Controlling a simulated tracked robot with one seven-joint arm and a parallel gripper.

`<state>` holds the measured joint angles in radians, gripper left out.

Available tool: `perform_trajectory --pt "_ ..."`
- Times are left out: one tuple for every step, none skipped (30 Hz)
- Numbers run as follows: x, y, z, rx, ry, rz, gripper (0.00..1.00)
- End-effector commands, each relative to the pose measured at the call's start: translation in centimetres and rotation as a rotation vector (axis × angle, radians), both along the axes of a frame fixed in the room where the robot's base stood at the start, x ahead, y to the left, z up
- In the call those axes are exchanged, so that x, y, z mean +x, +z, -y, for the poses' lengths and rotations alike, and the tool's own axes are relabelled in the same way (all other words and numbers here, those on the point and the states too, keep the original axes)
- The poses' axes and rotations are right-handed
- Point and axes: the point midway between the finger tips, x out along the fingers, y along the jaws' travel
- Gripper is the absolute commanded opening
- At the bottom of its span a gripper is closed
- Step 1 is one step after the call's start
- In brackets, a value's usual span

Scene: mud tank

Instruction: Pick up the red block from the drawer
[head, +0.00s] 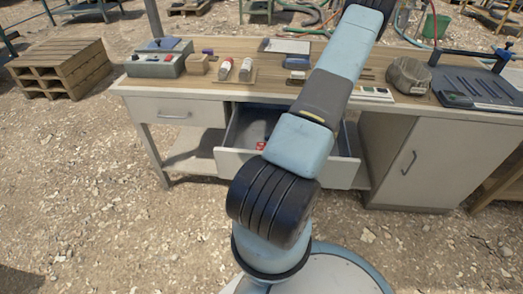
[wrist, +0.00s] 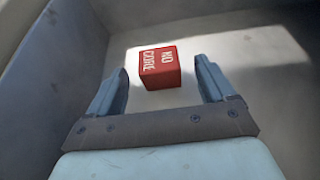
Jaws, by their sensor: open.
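The red block (wrist: 160,67) lies on the pale floor of the drawer and carries white lettering. It shows between and a little beyond the two fingertips of my gripper (wrist: 162,78) in the wrist view. My gripper is open and empty; I cannot tell how high it is above the block. The open drawer (head: 236,160) sticks out from the middle of the desk in the head view. A small red patch of the block (head: 260,145) shows inside it, beside my arm. My arm hides my gripper and part of the drawer in the head view.
The drawer's grey side wall (wrist: 55,60) rises left of my gripper. Pallets (head: 62,68) stand left on open gravel.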

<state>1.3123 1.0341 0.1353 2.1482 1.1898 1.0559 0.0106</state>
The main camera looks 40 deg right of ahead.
Motion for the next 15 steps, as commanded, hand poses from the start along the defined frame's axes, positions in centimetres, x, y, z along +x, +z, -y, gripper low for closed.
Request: perform_trajectory --pt "0.5 -0.2 -0.6 0.004 0.002 0.001 0.83" --pt "0.8 -0.3 -0.8 0.004 0.002 0.001 0.83" --pt "1.2 -0.5 -1.2 0.003 0.001 0.0 0.83" --pt "1.5 -0.7 -1.5 0.002 0.003 0.001 0.83" --pt "1.8 -0.9 -1.7 0.002 0.002 0.001 0.83" --pt "2.1 -1.1 -2.0 0.002 0.001 0.001 0.83" --pt "2.3 -1.2 -2.1 0.002 0.001 0.0 0.83" --pt "2.5 -1.3 -2.3 0.001 0.001 0.001 0.83" --pt "2.6 -1.3 -2.4 0.0 0.001 0.0 0.83" --pt "2.7 -1.4 -2.4 0.0 0.0 0.0 0.83" --pt "2.7 -1.4 -2.4 -0.001 0.0 0.0 0.83" --pt "2.7 -1.4 -2.4 -0.001 0.0 0.0 0.83" --pt "2.7 -1.4 -2.4 -0.001 0.0 0.0 0.83" --pt "2.7 -1.4 -2.4 -0.001 0.0 0.0 0.83" --pt "2.7 -1.4 -2.4 -0.001 0.0 0.0 0.83"
